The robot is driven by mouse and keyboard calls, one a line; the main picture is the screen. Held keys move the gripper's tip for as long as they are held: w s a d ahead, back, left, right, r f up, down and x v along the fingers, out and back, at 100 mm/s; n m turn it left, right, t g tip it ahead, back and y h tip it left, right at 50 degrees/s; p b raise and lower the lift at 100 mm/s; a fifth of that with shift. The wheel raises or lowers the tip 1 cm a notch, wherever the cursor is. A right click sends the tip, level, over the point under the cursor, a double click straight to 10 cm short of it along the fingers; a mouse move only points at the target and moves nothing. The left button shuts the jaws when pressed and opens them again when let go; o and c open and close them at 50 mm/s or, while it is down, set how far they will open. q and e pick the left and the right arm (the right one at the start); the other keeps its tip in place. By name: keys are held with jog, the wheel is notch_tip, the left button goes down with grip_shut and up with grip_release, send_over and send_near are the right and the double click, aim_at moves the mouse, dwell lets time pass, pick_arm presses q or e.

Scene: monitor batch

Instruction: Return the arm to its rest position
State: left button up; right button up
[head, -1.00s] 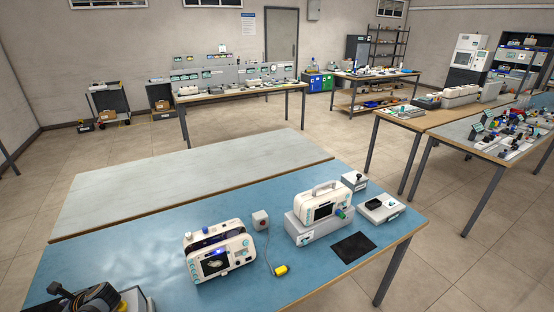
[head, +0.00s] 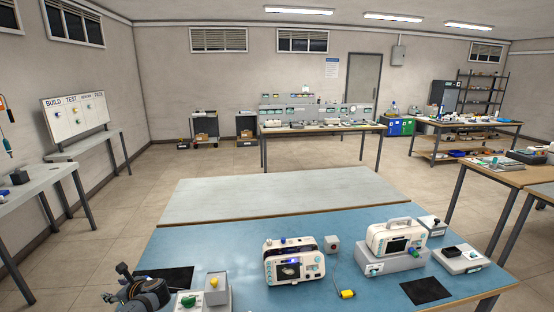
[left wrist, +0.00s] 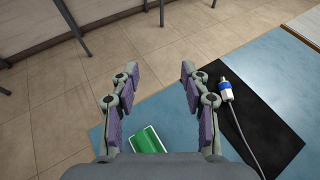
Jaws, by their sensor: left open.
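My left gripper (head: 124,284) is at the bottom left of the head view, at the near left part of the blue table. In the left wrist view, its two fingers (left wrist: 160,74) stand wide apart with nothing between the tips. Below the fingers there, a green piece (left wrist: 147,139) lies near the table edge. A blue and white connector (left wrist: 226,91) with a grey cable lies on a black mat (left wrist: 270,130), right of the fingers and apart from them. My right gripper is not in view.
On the blue table (head: 215,245) stand a white monitor (head: 292,268), another monitor (head: 395,238) on a grey block, and a grey box with a yellow button (head: 214,283). The pale table (head: 280,198) behind is bare. Open floor lies to the left.

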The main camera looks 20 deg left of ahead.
pick_arm(q)
jog(key=w+a+r+y, duration=0.1)
jog(key=a+r, duration=0.3)
jog(key=r, duration=0.2)
jog(key=s+a+f+n+t+h, duration=0.2)
jog(key=s+a+f+n, duration=0.3)
jog(key=s+f+n, duration=0.35)
jog(key=s+a+f+n+t+h, duration=0.1)
jog(key=s+a+f+n+h, duration=0.3)
jog(key=s+f, duration=0.65)
jog(key=s+d+f+n+h, duration=0.2)
jog(key=s+d+f, duration=0.1)
jog(key=d+f, duration=1)
jog(key=s+d+f+n+h, duration=0.1)
jog(key=s+d+f+h, duration=0.15)
jog(key=d+f, duration=1.05)
jog(key=s+d+f+h, duration=0.1)
jog(key=d+f, duration=0.1)
jog(key=d, duration=1.3)
jog(key=s+d+f+n+g+h, duration=0.1)
jog(key=d+f+h, duration=0.1)
jog(key=d, duration=1.3)
jog(key=shift+s+f, duration=0.4)
jog(key=shift+f, duration=0.25)
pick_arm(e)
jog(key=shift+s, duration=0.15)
pick_arm(q)
jog(key=shift+n, duration=0.25)
